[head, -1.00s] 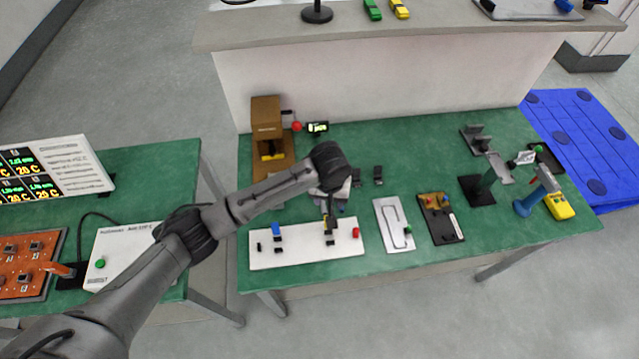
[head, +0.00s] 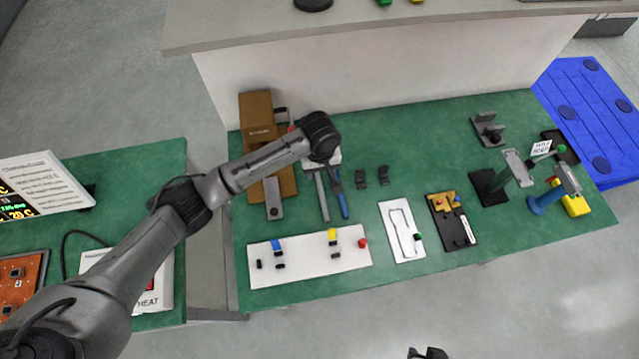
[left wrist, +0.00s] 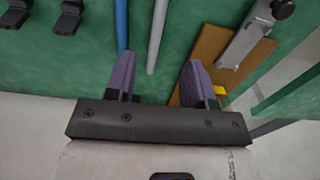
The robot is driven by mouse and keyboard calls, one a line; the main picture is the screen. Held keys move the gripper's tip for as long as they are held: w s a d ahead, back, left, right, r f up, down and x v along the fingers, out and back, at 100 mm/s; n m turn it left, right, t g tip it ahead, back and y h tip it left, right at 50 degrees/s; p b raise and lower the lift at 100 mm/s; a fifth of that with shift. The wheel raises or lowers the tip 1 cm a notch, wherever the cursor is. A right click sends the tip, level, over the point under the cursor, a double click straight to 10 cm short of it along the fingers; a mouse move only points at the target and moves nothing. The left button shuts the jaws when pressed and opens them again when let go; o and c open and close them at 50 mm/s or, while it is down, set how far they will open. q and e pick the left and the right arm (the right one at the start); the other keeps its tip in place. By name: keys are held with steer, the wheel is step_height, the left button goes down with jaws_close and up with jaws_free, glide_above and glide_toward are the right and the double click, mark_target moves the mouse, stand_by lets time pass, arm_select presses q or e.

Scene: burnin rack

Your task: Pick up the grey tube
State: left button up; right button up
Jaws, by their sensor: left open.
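The grey tube (head: 323,197) lies on the green table beside a blue tube (head: 342,198), with its far end hidden under my left wrist. In the left wrist view the grey tube (left wrist: 157,35) reaches down between the two purple fingers of my left gripper (left wrist: 158,80), and the blue tube (left wrist: 121,25) runs behind the left finger. The left gripper (head: 328,158) is open and empty above the tubes' far ends; its fingers are mostly hidden in the head view. A small dark part (head: 428,353) at the bottom edge may be my right gripper; its jaws are unclear.
A brown fixture (head: 257,115) with a grey lever (head: 273,198) stands left of the tubes. Two black holders (head: 371,176) sit to their right. A white board (head: 300,275) with small blocks lies in front.

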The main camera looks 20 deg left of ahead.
arm_select(q)
glide_above(320, 188)
step_height(320, 188, down, 4)
steer(key=shift+f+b, duration=0.1)
steer(key=shift+b, duration=0.2)
steer(key=shift+f, duration=0.4)
steer(key=shift+d+f+b, duration=0.1)
steer(key=shift+f+b, duration=0.65)
steer(key=shift+f, duration=1.9)
jaws_close()
